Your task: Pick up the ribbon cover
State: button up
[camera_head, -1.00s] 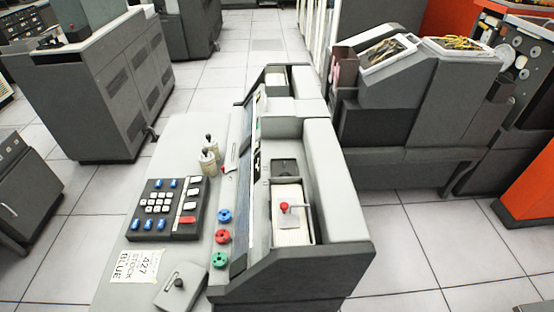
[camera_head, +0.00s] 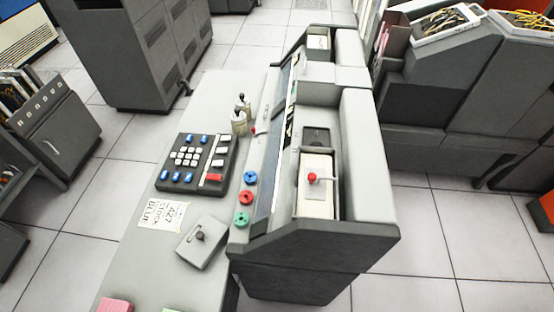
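The grey punch machine (camera_head: 355,140) stands along the right side of the desk. It has an open bay with a stack of cards (camera_head: 316,200) and a red-knobbed lever. A small dark recess (camera_head: 315,137) shows behind the cards. My gripper is not in view.
Cabinets stand around; tiled floor (camera_head: 60,230) is free left of the desk.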

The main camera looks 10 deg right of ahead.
aim_at(200, 245)
jog(key=i+j+u, duration=0.1)
jog(key=u, duration=0.25)
jog(key=i+j+u, duration=0.1)
jog(key=j+u, duration=0.2)
jog(key=i+j+u, duration=0.1)
jog(key=u, duration=0.25)
